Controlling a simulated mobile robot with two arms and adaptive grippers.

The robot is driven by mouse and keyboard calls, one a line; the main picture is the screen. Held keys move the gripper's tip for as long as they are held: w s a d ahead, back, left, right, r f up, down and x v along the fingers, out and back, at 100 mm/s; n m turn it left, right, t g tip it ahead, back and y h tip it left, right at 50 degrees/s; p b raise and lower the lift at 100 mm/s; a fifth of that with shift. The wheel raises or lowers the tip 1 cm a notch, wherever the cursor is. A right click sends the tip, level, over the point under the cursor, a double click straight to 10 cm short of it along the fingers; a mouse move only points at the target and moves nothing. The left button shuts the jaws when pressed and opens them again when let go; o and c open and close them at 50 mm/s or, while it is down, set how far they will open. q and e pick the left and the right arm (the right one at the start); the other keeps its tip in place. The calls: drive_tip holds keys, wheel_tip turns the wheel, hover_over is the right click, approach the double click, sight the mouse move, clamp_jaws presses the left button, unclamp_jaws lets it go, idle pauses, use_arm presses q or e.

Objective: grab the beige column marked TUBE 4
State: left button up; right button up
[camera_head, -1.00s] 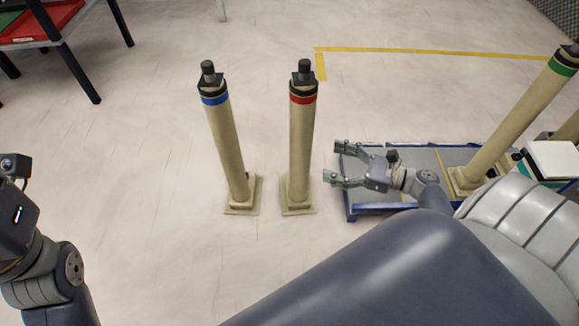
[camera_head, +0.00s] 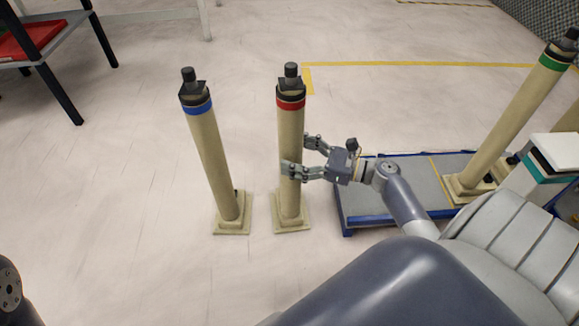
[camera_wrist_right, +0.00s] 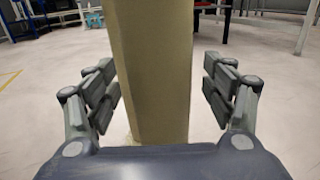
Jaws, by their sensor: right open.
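A beige column with a red band (camera_head: 289,130) stands upright on a square base on the floor in the head view. A beige column with a blue band (camera_head: 211,160) stands left of it. I cannot read any TUBE 4 marking on either. My right gripper (camera_head: 300,156) is open at the red-banded column, one finger passing in front of it. In the right wrist view the column (camera_wrist_right: 155,70) stands between the two open fingers (camera_wrist_right: 160,90), with a gap on each side. My left gripper is out of view.
A blue-edged grey platform (camera_head: 362,196) lies right of the columns and carries a green-banded beige column (camera_head: 515,115) and a white-topped box (camera_head: 558,150). A dark-legged table with a red tray (camera_head: 32,38) stands at upper left. The floor left of the columns is clear.

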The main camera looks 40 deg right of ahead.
drive_tip(key=shift+x, duration=0.9)
clamp_jaws()
drive_tip(key=shift+r, duration=0.2)
drive_tip(key=shift+r, duration=0.1)
